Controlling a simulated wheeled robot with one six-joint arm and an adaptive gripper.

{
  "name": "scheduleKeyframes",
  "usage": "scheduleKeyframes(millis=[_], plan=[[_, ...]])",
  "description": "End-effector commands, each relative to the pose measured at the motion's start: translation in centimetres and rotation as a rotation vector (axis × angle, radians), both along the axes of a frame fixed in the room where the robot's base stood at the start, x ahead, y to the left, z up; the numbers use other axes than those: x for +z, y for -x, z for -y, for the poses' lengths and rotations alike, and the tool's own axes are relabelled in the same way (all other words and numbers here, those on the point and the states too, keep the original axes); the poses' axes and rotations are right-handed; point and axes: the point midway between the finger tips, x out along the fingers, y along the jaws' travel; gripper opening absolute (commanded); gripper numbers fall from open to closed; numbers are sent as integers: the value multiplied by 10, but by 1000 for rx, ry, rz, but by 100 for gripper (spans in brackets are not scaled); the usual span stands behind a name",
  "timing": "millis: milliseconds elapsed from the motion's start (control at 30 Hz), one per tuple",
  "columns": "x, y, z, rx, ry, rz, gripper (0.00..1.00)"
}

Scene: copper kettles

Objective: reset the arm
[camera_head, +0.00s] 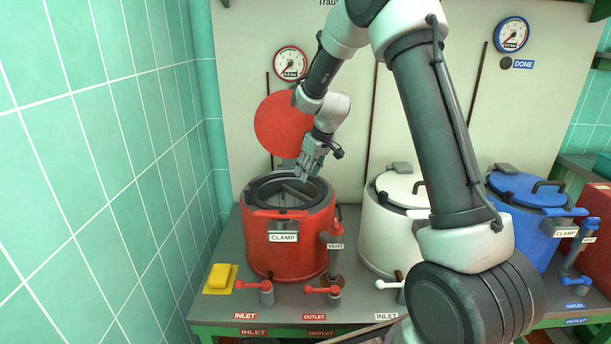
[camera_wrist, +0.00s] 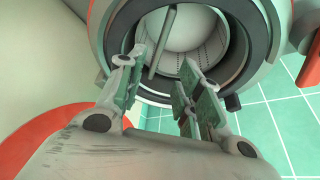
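My gripper (camera_head: 306,168) hangs from the bent arm above the open mouth of the red kettle (camera_head: 288,245). In the wrist view my gripper (camera_wrist: 165,80) has its two fingers well apart with nothing held between them. The kettle's dark rim (camera_wrist: 262,45) and pale inside lie beyond the fingertips. A grey bar (camera_wrist: 163,42) crosses the opening, beyond the fingers. The red lid (camera_head: 280,122) stands raised behind the kettle, partly hidden by my arm. Whether the fingertips reach below the rim is unclear.
A white kettle (camera_head: 382,235), partly behind my arm, and a blue kettle (camera_head: 532,190) stand to the right, lids down. A yellow block (camera_head: 218,276) lies at the bench's left. Red valve handles (camera_head: 322,290) stand in front. A tiled wall (camera_head: 90,180) is close on the left.

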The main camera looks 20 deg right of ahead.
Motion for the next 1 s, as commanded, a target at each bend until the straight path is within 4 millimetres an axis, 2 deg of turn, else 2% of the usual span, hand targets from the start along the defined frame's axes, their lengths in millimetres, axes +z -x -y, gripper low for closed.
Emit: scheduleKeyframes(millis=[367, 467, 567, 600, 667, 700, 867, 1000], plan=[[0, 0, 0, -12, -4, -2, 35], [-2, 7, -1, -65, -26, -45, 35], [-20, 38, 2, -124, -31, -159, 35], [-24, 55, 5, -147, -29, -204, 35], [-18, 83, 9, -182, -23, -262, 35], [-10, 101, 13, -204, -17, -291, 35], [31, 167, 28, -283, 7, -356, 35], [70, 228, 44, -348, 28, -371, 35]])
